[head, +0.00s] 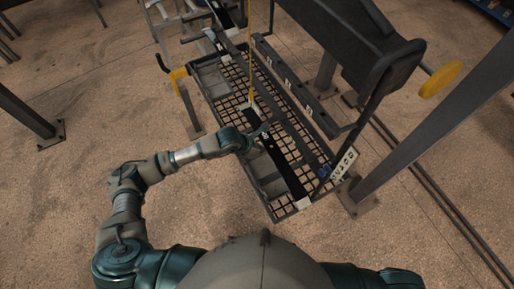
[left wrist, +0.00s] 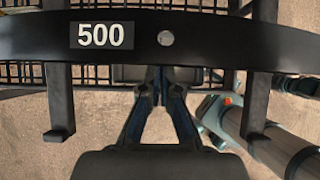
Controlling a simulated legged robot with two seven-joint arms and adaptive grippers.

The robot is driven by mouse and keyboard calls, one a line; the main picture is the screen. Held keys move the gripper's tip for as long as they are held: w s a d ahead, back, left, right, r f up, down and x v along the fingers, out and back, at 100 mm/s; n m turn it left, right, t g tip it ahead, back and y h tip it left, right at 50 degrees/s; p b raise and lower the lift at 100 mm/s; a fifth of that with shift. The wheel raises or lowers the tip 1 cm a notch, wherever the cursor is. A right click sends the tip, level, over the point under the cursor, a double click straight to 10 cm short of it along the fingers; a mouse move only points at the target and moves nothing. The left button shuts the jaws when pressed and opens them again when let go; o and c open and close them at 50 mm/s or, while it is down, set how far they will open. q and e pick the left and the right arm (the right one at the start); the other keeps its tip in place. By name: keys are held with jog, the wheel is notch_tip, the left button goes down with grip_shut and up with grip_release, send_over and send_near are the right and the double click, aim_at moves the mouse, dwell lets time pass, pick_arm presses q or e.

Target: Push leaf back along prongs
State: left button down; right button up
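In the left wrist view, a dark, gently curved steel leaf (left wrist: 205,38) with a white "500" label and a round hole crosses the picture. A black prong (left wrist: 57,95) shows at its left and another prong (left wrist: 259,100) at its right. My left gripper (left wrist: 162,78) has its fingers together just below the leaf; nothing is seen between them. Whether the tips touch the leaf is unclear. In the head view my left gripper (head: 256,138) is at the rack's near left side. I cannot single out the leaf there. My right gripper is out of view.
A dark rack with a mesh base (head: 284,208) lies ahead, with long bars across it. A yellow line (head: 250,60) hangs over it. A grey post (head: 440,125) stands at the right. The floor left of the rack is largely clear.

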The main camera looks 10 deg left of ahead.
aim_at(272, 145)
pick_arm(q)
jog(key=shift+w+d+b, duration=0.3)
jog(key=shift+w+d, duration=0.1)
jog(key=shift+d, duration=0.25)
jog(key=shift+w+d+b, duration=0.3)
jog(key=shift+w+d, duration=0.1)
jog(key=shift+d, duration=0.2)
jog(key=shift+w+d+b, duration=0.45)
jog(key=shift+w+d, duration=0.1)
jog(key=shift+d, duration=0.25)
jog(key=shift+s+a+p, duration=0.35)
jog(key=shift+s+a, duration=0.6)
jog(key=shift+a, duration=0.3)
jog(key=shift+s+a, duration=0.4)
jog(key=shift+a, duration=0.25)
jog(key=shift+s+a, duration=0.4)
jog(key=shift+a, duration=0.2)
